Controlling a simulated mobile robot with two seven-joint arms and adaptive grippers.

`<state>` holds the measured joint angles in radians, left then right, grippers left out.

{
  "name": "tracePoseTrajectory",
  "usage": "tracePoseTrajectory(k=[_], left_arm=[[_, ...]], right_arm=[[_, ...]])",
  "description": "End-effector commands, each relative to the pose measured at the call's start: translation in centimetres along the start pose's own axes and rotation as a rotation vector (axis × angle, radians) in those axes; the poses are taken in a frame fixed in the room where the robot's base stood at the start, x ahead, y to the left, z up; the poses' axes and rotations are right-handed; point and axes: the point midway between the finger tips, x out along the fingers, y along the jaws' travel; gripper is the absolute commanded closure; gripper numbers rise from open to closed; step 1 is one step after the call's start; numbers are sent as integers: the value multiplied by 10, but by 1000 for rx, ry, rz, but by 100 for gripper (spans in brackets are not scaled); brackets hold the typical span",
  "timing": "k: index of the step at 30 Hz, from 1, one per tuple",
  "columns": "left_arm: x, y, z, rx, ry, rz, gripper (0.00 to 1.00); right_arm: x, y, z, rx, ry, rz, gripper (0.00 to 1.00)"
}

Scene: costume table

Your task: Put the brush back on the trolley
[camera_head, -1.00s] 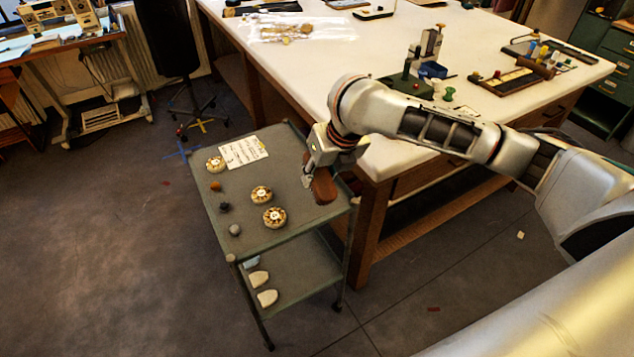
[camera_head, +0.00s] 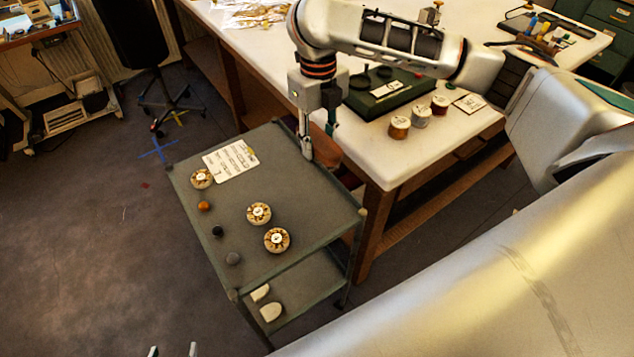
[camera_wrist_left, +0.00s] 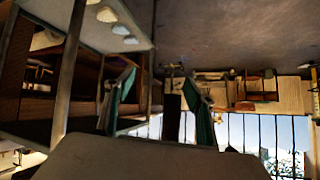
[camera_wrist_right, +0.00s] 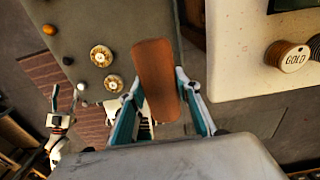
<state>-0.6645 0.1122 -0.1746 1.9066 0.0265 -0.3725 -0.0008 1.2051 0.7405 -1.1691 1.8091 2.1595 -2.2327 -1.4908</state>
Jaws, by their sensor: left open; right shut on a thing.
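The brush shows a brown, rounded block in the right wrist view (camera_wrist_right: 157,80), between the fingers of my right gripper (camera_wrist_right: 163,105), which is shut on it. In the head view my right gripper (camera_head: 315,140) points down at the trolley's far right edge, near the table; the brush is largely hidden there. The grey-green trolley (camera_head: 310,205) has a bare patch on its right side. I cannot tell whether the brush touches the trolley. My left gripper (camera_head: 174,351) is open and empty at the bottom edge of the head view; its fingers also show in the left wrist view (camera_wrist_left: 160,105).
The trolley top carries a written card (camera_head: 230,160), ivory-coloured round pieces (camera_head: 277,240) and small balls (camera_head: 204,206). Pale blocks (camera_head: 270,312) lie on its lower shelf. The white table (camera_head: 400,165) stands close on the right, with thread spools (camera_head: 398,127) near its corner.

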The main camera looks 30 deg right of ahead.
Motion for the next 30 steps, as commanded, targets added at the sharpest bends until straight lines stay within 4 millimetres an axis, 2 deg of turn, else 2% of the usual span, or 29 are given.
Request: tracePoseTrajectory(k=[1,6,12,19,25,30], left_arm=[[0,1,1,-1,-1,1,45],[0,0,-1,0,2,1,45],[3,-5,-10,8,19,-4,45],[4,-9,-13,18,24,-7,45],[2,-9,-10,18,18,-6,45],[2,-8,-7,14,12,-6,45]], right_arm=[[15,1,-1,2,6,3,85],[56,1,0,2,5,4,85],[95,0,1,3,2,3,85],[114,0,3,3,0,2,85],[141,0,3,3,1,3,85],[147,-1,4,1,-3,1,85]])
